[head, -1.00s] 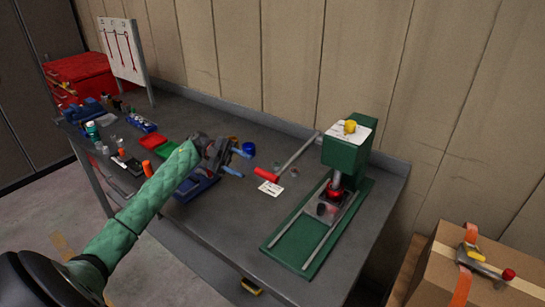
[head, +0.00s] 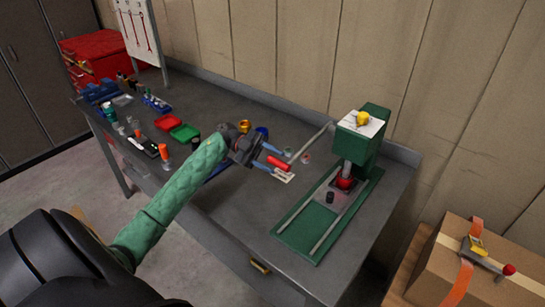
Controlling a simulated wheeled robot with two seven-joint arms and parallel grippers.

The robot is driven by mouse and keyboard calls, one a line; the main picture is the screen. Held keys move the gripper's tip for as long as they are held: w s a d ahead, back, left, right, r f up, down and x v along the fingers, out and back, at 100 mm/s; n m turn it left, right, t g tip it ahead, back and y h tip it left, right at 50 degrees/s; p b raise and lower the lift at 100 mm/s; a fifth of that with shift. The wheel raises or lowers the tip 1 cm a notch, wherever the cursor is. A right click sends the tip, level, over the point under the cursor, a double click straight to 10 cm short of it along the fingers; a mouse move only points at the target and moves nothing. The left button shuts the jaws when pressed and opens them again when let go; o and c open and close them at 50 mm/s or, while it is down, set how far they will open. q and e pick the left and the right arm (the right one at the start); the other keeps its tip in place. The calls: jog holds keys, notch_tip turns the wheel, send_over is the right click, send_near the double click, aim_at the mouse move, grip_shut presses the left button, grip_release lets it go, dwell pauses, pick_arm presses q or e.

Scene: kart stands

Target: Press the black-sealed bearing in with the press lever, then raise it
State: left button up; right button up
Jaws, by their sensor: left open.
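The green press (head: 362,150) stands at the right end of the workbench. Its lever (head: 308,145) slopes down to the left and ends in a red handle (head: 279,163). My left gripper (head: 284,166) is open, with one blue finger on each side of the red handle; I cannot tell whether they touch it. A red part (head: 345,183) sits under the ram. A small black cylinder (head: 330,197) stands on the grey plate in front of it. I cannot make out the black-sealed bearing for certain. My right gripper is out of view.
The workbench (head: 245,208) is clear in front of the press base. Red (head: 168,122) and green (head: 185,133) trays, an orange-topped bottle (head: 165,151) and other small items lie to the left. A cardboard box (head: 440,259) stands at the lower right.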

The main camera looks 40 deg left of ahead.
pick_arm(q)
jog(key=shift+d, duration=0.4)
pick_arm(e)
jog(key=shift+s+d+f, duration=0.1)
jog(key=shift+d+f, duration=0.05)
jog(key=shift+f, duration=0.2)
pick_arm(q)
grip_shut()
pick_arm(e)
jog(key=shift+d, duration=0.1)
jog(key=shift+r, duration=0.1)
